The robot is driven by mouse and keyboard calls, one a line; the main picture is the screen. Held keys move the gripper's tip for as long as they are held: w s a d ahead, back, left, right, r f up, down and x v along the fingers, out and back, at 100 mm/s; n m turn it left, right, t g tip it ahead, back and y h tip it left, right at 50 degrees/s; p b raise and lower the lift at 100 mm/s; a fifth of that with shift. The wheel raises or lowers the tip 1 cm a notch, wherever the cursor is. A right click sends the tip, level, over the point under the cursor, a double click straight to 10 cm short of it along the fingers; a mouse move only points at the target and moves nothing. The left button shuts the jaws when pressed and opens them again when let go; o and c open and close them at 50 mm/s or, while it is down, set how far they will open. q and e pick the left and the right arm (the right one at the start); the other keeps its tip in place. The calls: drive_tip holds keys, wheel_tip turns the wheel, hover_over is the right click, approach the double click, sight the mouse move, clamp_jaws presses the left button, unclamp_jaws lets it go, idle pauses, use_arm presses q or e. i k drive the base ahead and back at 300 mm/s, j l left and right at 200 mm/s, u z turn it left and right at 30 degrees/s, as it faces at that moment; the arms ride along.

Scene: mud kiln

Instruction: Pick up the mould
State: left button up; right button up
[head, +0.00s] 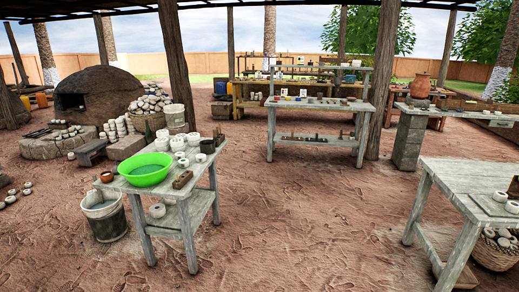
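I cannot single out the mould for certain at this distance. A small brown block-like object (182,180) lies at the right front of the near-left table, beside a bright green basin (146,169). Small pale pieces (499,197) lie on a board on the right table, and a dark object (514,187) is cut off by the right edge there. The middle table (320,104) holds several small items too small to make out. Neither of my grippers shows in the head view.
Near-left table (152,190) carries white cups (181,144); a bucket (104,217) stands at its left. Right table (470,178) has a basket (493,254) beneath. Posts (176,66) and (384,80) stand farther back. Open earth floor (310,220) lies between the near tables.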

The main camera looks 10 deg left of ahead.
sight(180, 156)
drive_tip(key=i+u, duration=0.3)
drive_tip(key=i, duration=2.35)
drive_tip(key=i+l+u, duration=0.2)
drive_tip(key=i+u, duration=0.2)
drive_tip(key=i+l+u, duration=0.65)
drive_tip(key=u, duration=0.2)
drive_tip(key=i+l+u, duration=0.55)
drive_tip(key=l+u, duration=0.15)
drive_tip(key=u, duration=0.15)
drive_tip(key=i+l+u, duration=0.15)
drive_tip(key=l+u, duration=0.75)
drive_tip(key=l, duration=0.4)
